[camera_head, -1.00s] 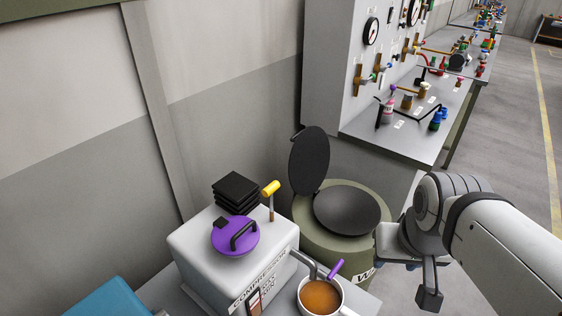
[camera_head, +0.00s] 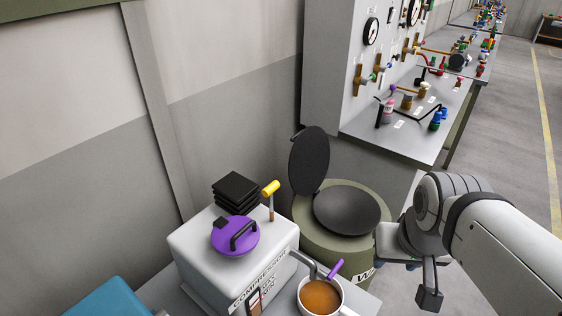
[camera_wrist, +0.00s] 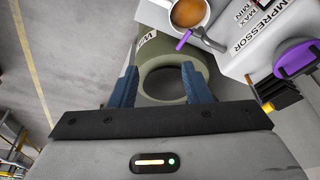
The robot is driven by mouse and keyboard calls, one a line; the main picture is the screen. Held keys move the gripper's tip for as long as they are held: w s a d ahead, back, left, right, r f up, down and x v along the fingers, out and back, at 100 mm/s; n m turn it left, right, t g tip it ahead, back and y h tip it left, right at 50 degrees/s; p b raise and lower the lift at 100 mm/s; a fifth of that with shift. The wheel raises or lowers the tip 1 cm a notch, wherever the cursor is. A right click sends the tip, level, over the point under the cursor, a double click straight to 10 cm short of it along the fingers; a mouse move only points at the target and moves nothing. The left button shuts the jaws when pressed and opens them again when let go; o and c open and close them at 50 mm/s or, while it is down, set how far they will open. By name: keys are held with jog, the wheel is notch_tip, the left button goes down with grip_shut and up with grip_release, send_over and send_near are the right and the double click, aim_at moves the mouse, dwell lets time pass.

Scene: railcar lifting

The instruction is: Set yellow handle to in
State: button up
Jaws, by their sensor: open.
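The yellow handle (camera_head: 270,188) sits on top of a metal stem at the back right of the white compressor box (camera_head: 205,268). It stands upright beside the purple lid. In the wrist view, a small yellow piece (camera_wrist: 268,107) shows near the right side, close to the purple lid; it may be the handle. My gripper (camera_wrist: 163,75) shows in the wrist view with its two blue fingers apart and nothing between them. It is away from the handle, above and to the right of the compressor, over the olive drum.
A gauge panel bench (camera_head: 420,140) is at the back.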

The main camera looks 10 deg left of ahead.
jog(key=w+a+r+m, duration=0.1)
jog(key=w+a+r, duration=0.1)
jog(key=w+a, duration=0.3)
jog(key=m+g+y, duration=0.2)
jog(key=m, duration=0.3)
send_near(270, 187)
jog(key=f, duration=0.1)
jog(key=x, duration=0.8)
jog(key=shift+w, duration=0.1)
jog(key=shift+c, duration=0.3)
grip_shut()
